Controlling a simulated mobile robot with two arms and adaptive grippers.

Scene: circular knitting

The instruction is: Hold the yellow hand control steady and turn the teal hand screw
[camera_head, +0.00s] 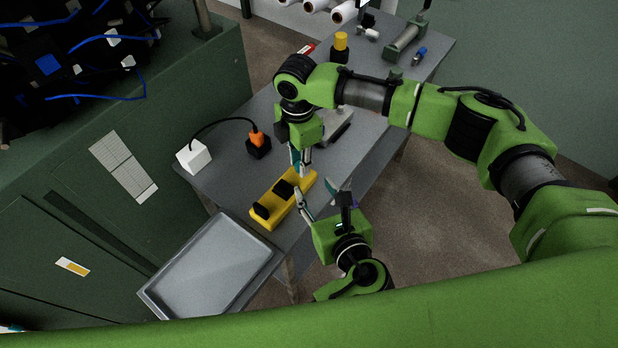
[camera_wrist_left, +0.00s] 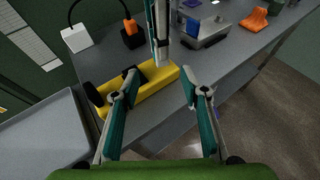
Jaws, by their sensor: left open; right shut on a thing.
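The yellow hand control (camera_head: 268,222) is a long bar with black parts on top, lying at the grey table's front edge. It also shows in the left wrist view (camera_wrist_left: 155,88). My right gripper (camera_head: 302,170) points down at the bar's far right end, shut on it, its tips meeting the yellow body; the contact is small in view. It shows in the left wrist view too (camera_wrist_left: 162,58). My left gripper (camera_head: 321,199) is open and empty, just right of the bar. Its fingers frame the lower wrist view (camera_wrist_left: 158,92). I cannot pick out the teal hand screw apart from the teal finger pads.
An empty metal tray (camera_head: 212,262) lies left of the bar. A white box (camera_head: 193,157) is cabled to an orange-and-black plug (camera_head: 258,143). A grey metal block (camera_wrist_left: 208,30) stands behind my right gripper. A yellow-capped item (camera_head: 340,45) stands farther back.

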